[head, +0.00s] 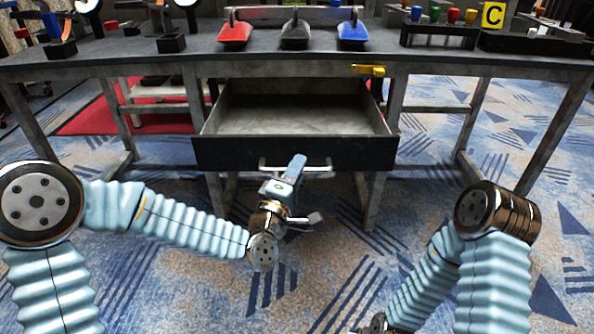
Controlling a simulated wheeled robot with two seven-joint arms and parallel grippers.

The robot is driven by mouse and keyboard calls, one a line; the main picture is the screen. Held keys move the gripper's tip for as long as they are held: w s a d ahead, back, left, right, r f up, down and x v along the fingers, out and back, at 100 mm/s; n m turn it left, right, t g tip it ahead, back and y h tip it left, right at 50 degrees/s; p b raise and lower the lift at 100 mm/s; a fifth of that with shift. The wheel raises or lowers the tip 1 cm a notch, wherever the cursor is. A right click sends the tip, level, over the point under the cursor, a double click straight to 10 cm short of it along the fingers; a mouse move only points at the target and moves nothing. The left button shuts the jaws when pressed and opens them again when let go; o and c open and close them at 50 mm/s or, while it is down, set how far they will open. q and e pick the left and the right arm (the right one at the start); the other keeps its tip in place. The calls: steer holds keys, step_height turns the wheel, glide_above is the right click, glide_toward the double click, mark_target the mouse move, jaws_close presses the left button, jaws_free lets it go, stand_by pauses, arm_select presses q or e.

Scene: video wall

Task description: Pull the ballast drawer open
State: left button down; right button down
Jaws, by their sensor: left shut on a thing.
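The ballast drawer (225,151) under the dark table stands open, pulled out towards me. Its grey inside shows and looks empty. A pale bar handle (318,169) runs across its black front. My left gripper (296,166) is at the left-middle part of this handle and is shut on it. Its fingers partly hide the bar.
The table (130,69) carries red, black and blue (353,32) wedge-shaped things, a rack with coloured pegs (435,15) and a yellow "C" block (493,15). Table legs stand on both sides.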

arm_select(q)
steer(key=shift+s, duration=0.6)
arm_select(e)
steer(key=shift+s+f, duration=0.2)
steer(key=shift+s, duration=0.1)
arm_select(q)
steer(key=c, duration=1.1)
jaws_free()
